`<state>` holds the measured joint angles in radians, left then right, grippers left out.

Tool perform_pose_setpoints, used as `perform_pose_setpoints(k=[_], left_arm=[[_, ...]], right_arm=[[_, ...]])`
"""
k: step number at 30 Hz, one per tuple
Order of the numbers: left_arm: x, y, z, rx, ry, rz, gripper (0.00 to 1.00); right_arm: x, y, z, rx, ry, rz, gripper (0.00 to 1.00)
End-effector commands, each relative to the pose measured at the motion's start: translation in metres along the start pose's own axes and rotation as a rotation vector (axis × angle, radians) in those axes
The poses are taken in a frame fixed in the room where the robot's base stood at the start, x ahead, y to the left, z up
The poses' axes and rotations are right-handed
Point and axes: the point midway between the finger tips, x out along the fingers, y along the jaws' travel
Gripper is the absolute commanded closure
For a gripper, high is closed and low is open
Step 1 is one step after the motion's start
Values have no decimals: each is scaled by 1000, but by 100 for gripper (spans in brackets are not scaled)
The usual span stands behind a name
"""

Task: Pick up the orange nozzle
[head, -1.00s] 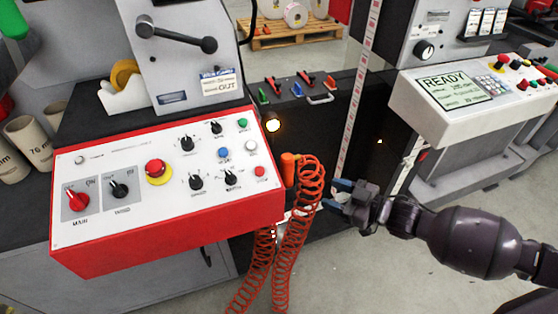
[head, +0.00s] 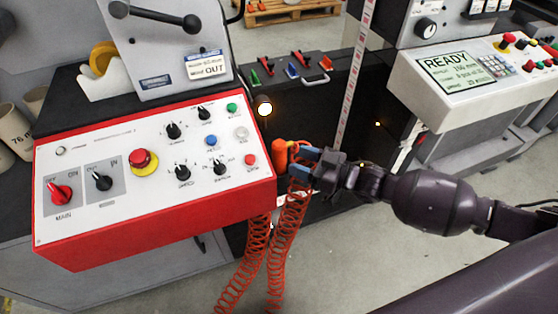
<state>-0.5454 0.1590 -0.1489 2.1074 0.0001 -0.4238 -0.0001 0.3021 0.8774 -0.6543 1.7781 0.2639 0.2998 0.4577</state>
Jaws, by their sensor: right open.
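The orange nozzle (head: 281,154) hangs at the right side of the red-edged control panel, at the top of a coiled orange hose (head: 283,240). My right gripper (head: 297,161) has come in from the right, with its blue-tipped fingers at the nozzle. The fingers are open and cover part of the nozzle and the upper hose. I cannot tell whether they touch it. My left gripper is out of the picture.
The control panel (head: 100,211) with knobs and a red emergency button stands close on the left of the nozzle. A black machine face and a measuring strip (head: 355,90) lie behind. A second console (head: 450,85) showing READY stands at the right.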

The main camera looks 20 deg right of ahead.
Motion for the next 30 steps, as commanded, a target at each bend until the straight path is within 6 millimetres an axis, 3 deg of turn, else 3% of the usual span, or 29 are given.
perform_pose_setpoints(k=[12,21,30], left_arm=[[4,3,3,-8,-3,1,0],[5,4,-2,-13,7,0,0],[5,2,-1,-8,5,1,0]], right_arm=[[48,1,0,1,0,0,48],[51,1,-2,-1,0,0,48],[51,1,-2,-1,2,0,90]])
